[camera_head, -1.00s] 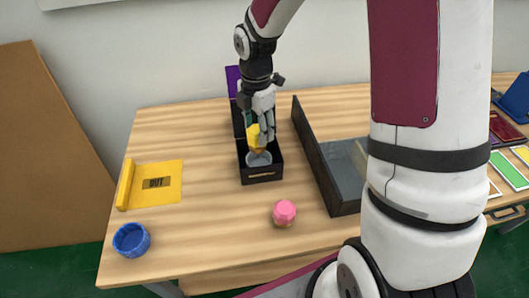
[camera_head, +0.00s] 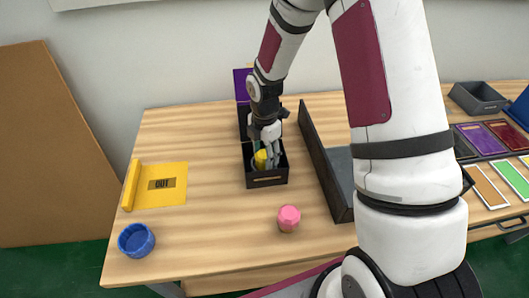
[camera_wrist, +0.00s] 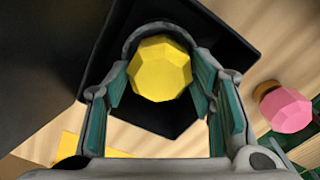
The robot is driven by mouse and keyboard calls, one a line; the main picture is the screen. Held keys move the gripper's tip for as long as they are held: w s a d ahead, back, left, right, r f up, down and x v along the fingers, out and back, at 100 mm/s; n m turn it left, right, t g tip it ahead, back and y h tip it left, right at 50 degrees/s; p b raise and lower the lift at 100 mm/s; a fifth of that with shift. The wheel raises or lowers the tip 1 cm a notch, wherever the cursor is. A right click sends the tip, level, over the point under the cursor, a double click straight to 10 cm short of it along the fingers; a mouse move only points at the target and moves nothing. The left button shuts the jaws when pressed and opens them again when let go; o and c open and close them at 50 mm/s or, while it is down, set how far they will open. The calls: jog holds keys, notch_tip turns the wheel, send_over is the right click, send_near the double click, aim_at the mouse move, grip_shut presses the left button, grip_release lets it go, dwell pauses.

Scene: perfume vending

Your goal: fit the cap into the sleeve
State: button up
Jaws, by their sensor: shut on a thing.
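The yellow faceted cap (camera_wrist: 160,68) sits between the two fingers of my gripper (camera_wrist: 160,92) in the wrist view. My gripper is shut on it. In the head view my gripper (camera_head: 265,157) points down into a black open box (camera_head: 268,182), with the yellow cap (camera_head: 260,159) low inside the box opening. A grey round rim (camera_wrist: 143,33), likely the sleeve, curves around the far side of the cap in the wrist view. The fingers and cap hide most of it, so I cannot tell how deep the cap sits.
A pink faceted cap (camera_head: 289,217) stands in front of the box. A blue round container (camera_head: 136,240) and a yellow sign plate (camera_head: 160,184) lie left. A dark-walled tray (camera_head: 322,163) stands close on the right, and a purple panel (camera_head: 241,84) behind.

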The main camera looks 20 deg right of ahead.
jog(key=shift+f, duration=0.25)
jog(key=o, duration=0.9)
